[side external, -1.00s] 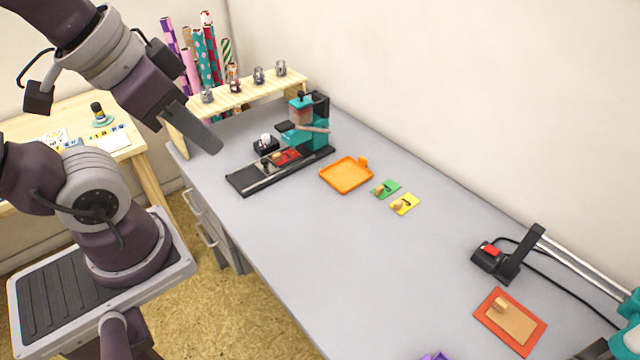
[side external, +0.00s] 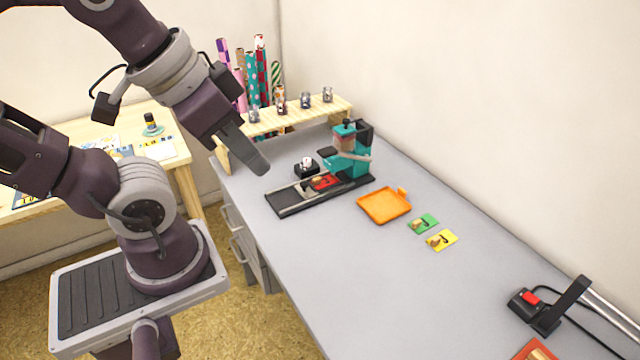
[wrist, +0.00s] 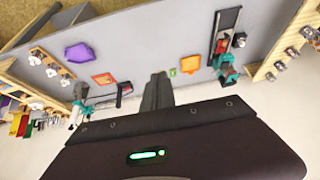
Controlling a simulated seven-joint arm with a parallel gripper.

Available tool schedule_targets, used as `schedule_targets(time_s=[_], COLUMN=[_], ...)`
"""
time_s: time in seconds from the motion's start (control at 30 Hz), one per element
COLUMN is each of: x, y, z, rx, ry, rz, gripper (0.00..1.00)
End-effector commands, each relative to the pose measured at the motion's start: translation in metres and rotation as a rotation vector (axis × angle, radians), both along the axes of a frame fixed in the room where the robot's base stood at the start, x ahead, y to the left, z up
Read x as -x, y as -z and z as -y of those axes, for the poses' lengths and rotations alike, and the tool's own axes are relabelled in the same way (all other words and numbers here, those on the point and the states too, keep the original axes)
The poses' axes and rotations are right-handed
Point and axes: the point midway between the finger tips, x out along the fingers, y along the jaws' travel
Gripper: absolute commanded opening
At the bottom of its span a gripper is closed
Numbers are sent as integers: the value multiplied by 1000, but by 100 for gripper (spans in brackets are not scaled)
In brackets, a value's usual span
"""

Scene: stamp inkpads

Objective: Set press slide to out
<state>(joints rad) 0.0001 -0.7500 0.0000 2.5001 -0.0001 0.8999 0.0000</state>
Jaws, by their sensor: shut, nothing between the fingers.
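The teal press (side external: 345,152) stands on the desk at the end of a long black base with a rail (side external: 290,200). A red slide (side external: 325,182) sits on the rail close to the press head, with a small tan piece on it. In the wrist view the press (wrist: 226,68) and red slide (wrist: 221,45) are at upper right. My gripper (side external: 262,168) is shut and empty, hanging above the rail's near left end and apart from it. Its dark fingers (wrist: 157,90) also show in the wrist view.
A wooden shelf (side external: 300,118) with jars is at the back. An orange tray (side external: 383,206), a green pad (side external: 424,223) and a yellow pad (side external: 442,240) lie right of the press. The desk front is clear.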

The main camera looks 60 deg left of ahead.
Motion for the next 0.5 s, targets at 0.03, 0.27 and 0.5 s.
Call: schedule_targets(time_s=[0.03,0.27,0.5], x=[0,0,0], y=[0,0,0], z=[0,0,0], rx=[0,0,0], ry=[0,0,0], rz=[0,0,0], gripper=[0,0,8])
